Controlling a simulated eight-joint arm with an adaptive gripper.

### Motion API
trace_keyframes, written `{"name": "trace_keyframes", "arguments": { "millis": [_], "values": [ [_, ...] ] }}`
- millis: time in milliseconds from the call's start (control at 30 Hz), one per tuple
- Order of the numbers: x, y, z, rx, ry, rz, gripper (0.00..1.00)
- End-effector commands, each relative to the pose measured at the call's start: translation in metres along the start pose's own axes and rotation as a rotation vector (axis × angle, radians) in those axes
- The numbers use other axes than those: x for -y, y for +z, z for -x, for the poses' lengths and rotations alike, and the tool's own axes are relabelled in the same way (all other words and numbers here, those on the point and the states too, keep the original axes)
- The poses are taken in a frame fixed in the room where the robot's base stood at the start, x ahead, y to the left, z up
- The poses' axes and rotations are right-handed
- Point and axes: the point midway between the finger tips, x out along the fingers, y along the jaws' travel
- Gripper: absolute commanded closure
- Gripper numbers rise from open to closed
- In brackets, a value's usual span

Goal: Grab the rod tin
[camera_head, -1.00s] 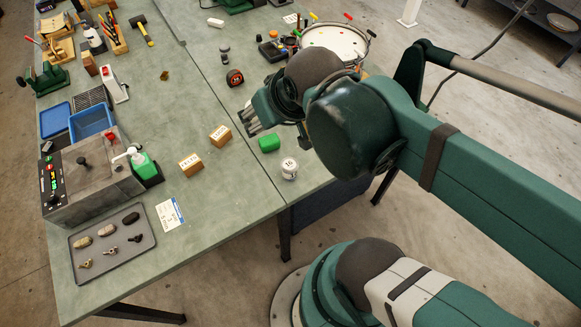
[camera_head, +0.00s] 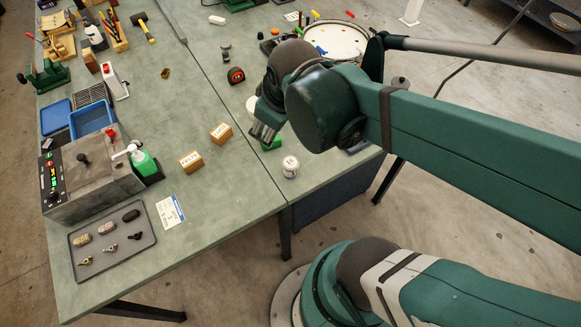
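A small white round tin (camera_head: 290,166) with a dark printed label stands upright near the front edge of the bench; it looks like the rod tin, though its label is too small to read surely. My gripper (camera_head: 263,136) hangs to the upper left of it in the picture, fingers pointing down, apart from the tin. The fingers partly cover a green block (camera_head: 277,143). Whether they are open or shut does not show clearly.
Two labelled wooden boxes (camera_head: 220,134) (camera_head: 191,162) stand left of the tin. A white round object (camera_head: 252,104) is beside my wrist. A red-and-black tape measure (camera_head: 236,75) and a drum (camera_head: 334,42) lie further back. The bench's front edge (camera_head: 285,207) is close to the tin.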

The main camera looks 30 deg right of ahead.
Motion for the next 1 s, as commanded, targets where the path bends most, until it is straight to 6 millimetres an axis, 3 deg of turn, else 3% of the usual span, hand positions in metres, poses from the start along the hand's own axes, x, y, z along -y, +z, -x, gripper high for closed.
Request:
{"name": "trace_keyframes", "arguments": {
  "millis": [1000],
  "values": [
    [0.000,0.063,-0.115,0.279,-0.271,0.937,0.50]
  ]
}}
